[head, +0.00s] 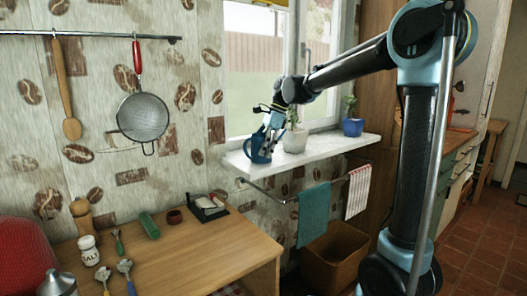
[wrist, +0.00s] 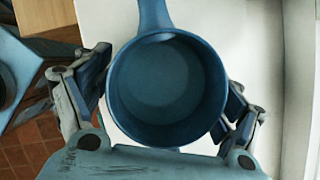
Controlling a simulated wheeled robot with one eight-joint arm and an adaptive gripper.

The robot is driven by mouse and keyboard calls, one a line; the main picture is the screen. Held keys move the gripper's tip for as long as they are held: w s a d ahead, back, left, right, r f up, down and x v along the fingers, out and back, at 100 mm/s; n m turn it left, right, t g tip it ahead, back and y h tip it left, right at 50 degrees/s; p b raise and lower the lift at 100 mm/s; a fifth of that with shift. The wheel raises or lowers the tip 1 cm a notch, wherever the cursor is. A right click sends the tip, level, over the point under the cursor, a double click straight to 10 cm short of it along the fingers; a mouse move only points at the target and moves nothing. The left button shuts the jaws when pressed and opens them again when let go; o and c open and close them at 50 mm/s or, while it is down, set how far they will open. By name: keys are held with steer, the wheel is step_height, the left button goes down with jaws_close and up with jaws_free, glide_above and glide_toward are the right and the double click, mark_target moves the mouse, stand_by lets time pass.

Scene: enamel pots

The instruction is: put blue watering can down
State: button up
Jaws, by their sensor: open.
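The blue watering can (head: 259,149) is at the left end of the white window sill (head: 318,153), seemingly standing upright on it. In the wrist view I look down into the round, empty blue can (wrist: 168,133), with a blue arm of it running to the top edge. My gripper (head: 272,136) is at the can, partly in front of it. Its fingers lie on either side of the can in the wrist view and are open. I cannot tell whether either finger touches the can. The can's base is hidden in the wrist view.
A white pot with a plant (head: 295,141) stands close right of the can, and a blue pot (head: 353,127) farther right. A rail with a teal towel (head: 314,214) hangs below the sill. A wooden table (head: 185,252) with small utensils is at lower left.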

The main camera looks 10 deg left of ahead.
steer(key=v, duration=1.2)
steer(key=s+d+f+n+t, duration=0.1)
steer(key=s+d+f+n, duration=0.25)
steer(key=d, duration=0.75)
steer(key=s+d+f+n+t+h, duration=0.1)
steer(key=s+d+f+n, duration=0.3)
steer(key=s+d+f, duration=0.7)
steer(key=s+d+f+n+t+h, duration=0.2)
steer(key=s+d+f+n, duration=0.3)
steer(key=s+d+f, duration=0.6)
steer(key=d+f+h, duration=0.1)
steer(key=d+f, duration=0.2)
steer(key=f, duration=0.3)
steer(key=shift+d+f, duration=0.2)
steer(key=shift+d, duration=0.1)
steer(key=shift+s, duration=0.1)
steer(key=shift+w+f, duration=0.2)
steer(key=shift+w, duration=0.25)
